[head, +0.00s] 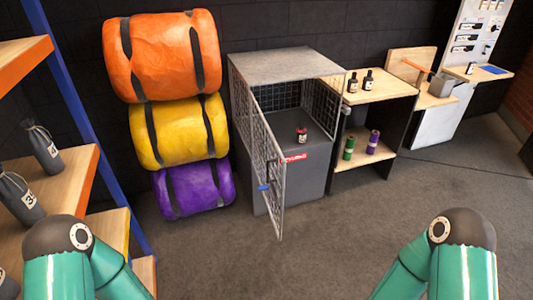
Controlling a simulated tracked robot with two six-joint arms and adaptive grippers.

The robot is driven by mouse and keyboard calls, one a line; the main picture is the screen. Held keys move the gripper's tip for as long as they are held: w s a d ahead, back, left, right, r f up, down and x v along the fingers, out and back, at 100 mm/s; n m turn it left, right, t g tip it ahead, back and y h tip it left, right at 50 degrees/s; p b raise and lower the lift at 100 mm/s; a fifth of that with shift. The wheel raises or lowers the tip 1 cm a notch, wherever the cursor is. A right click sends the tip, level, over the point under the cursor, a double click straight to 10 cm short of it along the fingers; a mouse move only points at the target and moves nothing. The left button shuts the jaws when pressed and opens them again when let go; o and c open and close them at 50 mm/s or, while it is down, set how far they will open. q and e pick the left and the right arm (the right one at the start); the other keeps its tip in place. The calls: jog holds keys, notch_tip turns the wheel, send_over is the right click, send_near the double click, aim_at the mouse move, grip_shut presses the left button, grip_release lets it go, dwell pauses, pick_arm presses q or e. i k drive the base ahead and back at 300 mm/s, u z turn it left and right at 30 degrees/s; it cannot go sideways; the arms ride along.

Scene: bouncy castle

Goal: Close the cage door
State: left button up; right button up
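A grey cage (285,67) stands on the floor against the back wall, with mesh sides and a solid top. Its mesh door (262,157) is hinged at the cage's left front edge and stands wide open, swung out towards me.
Orange (162,55), yellow (180,131) and purple (193,188) rolls are stacked left of the cage. Shelving with bottles (40,148) is at the left. The carpet (350,225) before the cage is clear.

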aim_at(279, 233)
jog(key=z, duration=0.3)
jog(key=i, duration=1)
jog(key=u, duration=0.4)
